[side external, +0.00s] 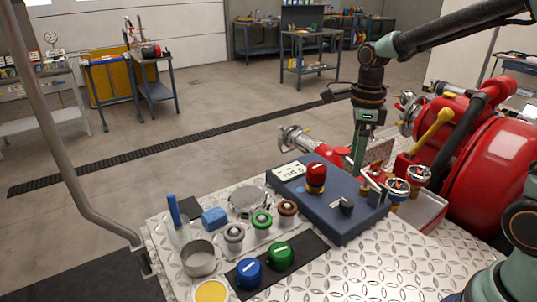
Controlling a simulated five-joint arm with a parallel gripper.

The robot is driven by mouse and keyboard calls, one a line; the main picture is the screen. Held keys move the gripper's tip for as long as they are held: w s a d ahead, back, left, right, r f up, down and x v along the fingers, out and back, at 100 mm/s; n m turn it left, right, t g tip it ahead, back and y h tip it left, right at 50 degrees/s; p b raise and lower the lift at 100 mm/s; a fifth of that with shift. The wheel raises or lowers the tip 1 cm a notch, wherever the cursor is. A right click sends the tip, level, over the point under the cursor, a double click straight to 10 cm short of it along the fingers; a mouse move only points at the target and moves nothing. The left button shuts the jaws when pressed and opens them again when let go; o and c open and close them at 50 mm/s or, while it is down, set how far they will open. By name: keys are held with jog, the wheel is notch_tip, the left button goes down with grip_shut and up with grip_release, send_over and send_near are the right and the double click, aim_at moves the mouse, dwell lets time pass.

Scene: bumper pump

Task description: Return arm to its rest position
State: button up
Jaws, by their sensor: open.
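My arm reaches in from the upper right, and my gripper (358,165) hangs down from it behind the blue control box (335,205). The jaws are open, and I see nothing held between them. The fingertips are partly hidden behind the back edge of the box and its fittings. The gripper is close to the box; I cannot tell from this view whether it touches anything.
A red pump (490,160) with a yellow lever (432,130) and gauges (397,188) stands right of my gripper. The diamond-plate deck (360,275) holds knobs, a metal cup (199,258) and a blue block (214,218). A grey post (62,130) rises at left.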

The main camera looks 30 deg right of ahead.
jog(key=s+a+r+n+t, duration=0.1)
jog(key=s+r+n+t, duration=0.1)
jog(key=n, duration=1.1)
jog(key=s+a+r+n+t, duration=0.2)
jog(key=s+n, duration=0.4)
jog(key=n, duration=0.8)
notch_tip(320, 180, up, 3)
jog(key=shift+f+t, duration=0.2)
jog(key=shift+t, duration=0.6)
